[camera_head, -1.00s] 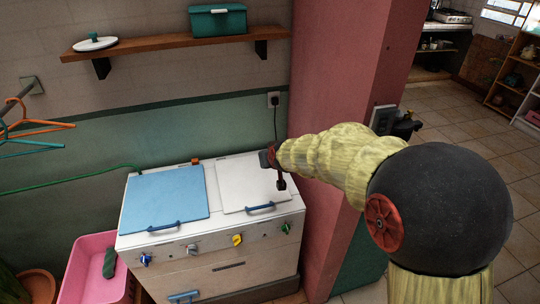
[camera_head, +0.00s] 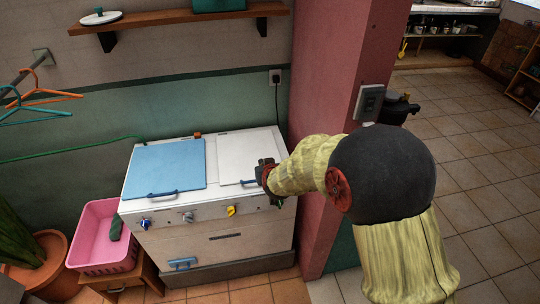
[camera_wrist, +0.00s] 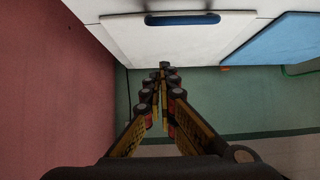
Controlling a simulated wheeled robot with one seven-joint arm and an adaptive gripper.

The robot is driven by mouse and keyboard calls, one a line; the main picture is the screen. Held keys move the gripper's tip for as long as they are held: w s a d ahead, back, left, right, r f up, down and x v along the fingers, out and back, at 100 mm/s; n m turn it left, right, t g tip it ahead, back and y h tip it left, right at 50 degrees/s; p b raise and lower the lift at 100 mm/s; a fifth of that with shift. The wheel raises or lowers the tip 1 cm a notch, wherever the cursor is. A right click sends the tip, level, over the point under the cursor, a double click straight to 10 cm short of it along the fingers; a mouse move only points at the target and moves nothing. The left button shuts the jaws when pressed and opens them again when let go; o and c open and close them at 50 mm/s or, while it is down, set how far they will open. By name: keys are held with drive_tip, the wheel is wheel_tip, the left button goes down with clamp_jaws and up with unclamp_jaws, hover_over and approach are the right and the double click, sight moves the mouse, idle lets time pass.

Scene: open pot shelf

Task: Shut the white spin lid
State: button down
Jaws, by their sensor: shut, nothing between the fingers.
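The white spin lid (camera_head: 235,152) lies flat, or nearly so, on the right half of the washing machine's top. Its blue handle (camera_head: 238,183) is at the front edge, partly hidden by my gripper. My gripper (camera_head: 264,178) is over the lid's front right corner, shut and empty. In the wrist view the white lid (camera_wrist: 165,45) fills the top middle, with its blue handle (camera_wrist: 182,19) near the top edge. My closed fingertips (camera_wrist: 163,68) appear just below the lid's edge there; whether they touch it I cannot tell.
A blue lid (camera_head: 165,168) covers the machine's left half. Knobs, including a yellow one (camera_head: 231,211), line the front panel. A pink pillar (camera_head: 330,130) stands close on the right. A pink basket (camera_head: 100,240) is at left, and a shelf (camera_head: 170,20) is above.

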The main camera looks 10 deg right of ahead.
wheel_tip(320, 180, down, 8)
drive_tip(key=s+b, duration=0.2)
drive_tip(key=b, duration=0.1)
drive_tip(key=shift+f+b, duration=0.1)
drive_tip(key=shift+b, duration=0.2)
